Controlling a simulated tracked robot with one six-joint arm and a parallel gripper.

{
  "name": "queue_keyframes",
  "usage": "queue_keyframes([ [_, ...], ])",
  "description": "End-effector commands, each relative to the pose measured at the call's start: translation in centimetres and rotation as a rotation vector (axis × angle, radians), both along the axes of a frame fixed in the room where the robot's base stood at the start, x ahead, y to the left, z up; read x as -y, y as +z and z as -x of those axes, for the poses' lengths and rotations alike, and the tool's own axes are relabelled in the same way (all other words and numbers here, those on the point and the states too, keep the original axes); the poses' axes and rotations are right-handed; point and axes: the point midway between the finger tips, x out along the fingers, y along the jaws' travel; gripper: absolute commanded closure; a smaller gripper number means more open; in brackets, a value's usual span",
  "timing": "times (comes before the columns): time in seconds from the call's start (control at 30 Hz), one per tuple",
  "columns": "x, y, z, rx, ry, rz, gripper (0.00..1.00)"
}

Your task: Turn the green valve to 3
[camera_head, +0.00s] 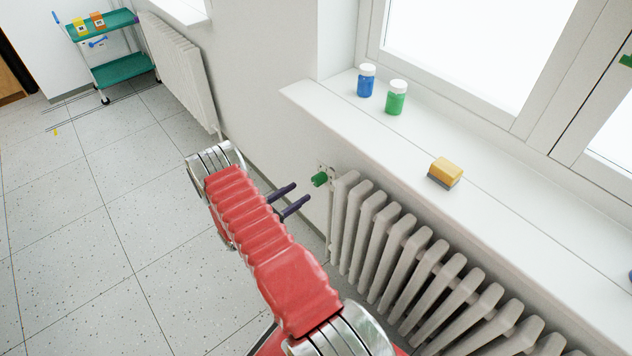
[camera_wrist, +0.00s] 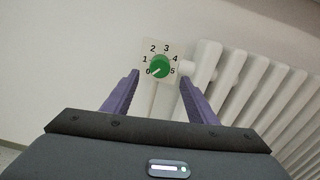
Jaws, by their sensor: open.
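The green valve (camera_head: 319,179) sticks out from the left end of the near radiator, under the window sill. In the wrist view the green valve (camera_wrist: 159,66) is a round knob on a pale dial plate (camera_wrist: 176,48) numbered 0 to 5. A white mark on the knob points to the lower left, at about 0. My gripper (camera_head: 299,193) is open and empty, with two purple fingers pointing at the knob. In the wrist view my gripper (camera_wrist: 160,80) has one finger on each side of the knob, with gaps, and looks short of it.
The white ribbed radiator (camera_head: 400,248) stands right of the valve, close to my right finger in the wrist view. The sill (camera_head: 330,108) above holds a blue jar (camera_head: 366,82), a green jar (camera_head: 396,98) and a yellow sponge (camera_head: 445,171). A green-shelved cart (camera_head: 122,70) stands far back; the left floor is mostly clear.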

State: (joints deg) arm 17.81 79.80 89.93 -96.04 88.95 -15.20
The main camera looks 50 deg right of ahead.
Motion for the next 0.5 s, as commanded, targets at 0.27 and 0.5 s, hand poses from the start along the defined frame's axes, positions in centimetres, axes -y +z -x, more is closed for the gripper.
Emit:
queue_keyframes([
  [0.27, 4.4, 0.0, 1.0, 0.001, -0.003, -0.001, 0.47],
  [0.5, 7.8, 0.0, 1.7, 0.000, -0.002, 0.000, 0.47],
])
